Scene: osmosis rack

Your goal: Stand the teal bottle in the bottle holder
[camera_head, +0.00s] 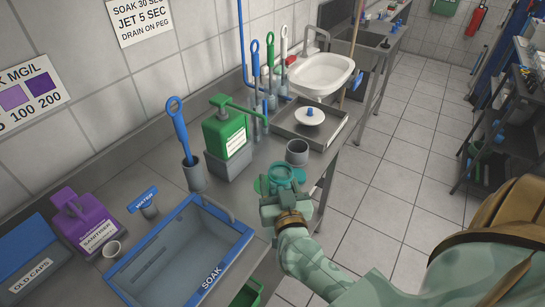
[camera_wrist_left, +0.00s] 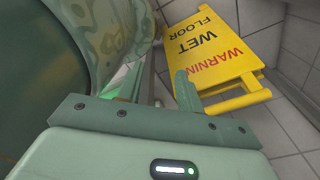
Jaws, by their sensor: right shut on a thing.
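The teal bottle (camera_head: 280,172) is in the head view at the bench's front edge, its round rim facing up towards the camera. My right gripper (camera_head: 281,190) is shut on it, and its jaws hide the lower part. A grey round cup (camera_head: 297,153), which looks like the bottle holder, stands on the bench just behind and to the right of the bottle. The bottle is not in the cup. My left gripper (camera_wrist_left: 155,82) shows only in the left wrist view. Its fingers are apart with nothing seen between them.
A green pump bottle (camera_head: 224,133) in a grey box stands left of the cup. A metal tray (camera_head: 327,128) with a white lid is behind. A blue-rimmed soak tub (camera_head: 248,237) is in front. A yellow wet-floor sign (camera_wrist_left: 213,45) stands near my left gripper.

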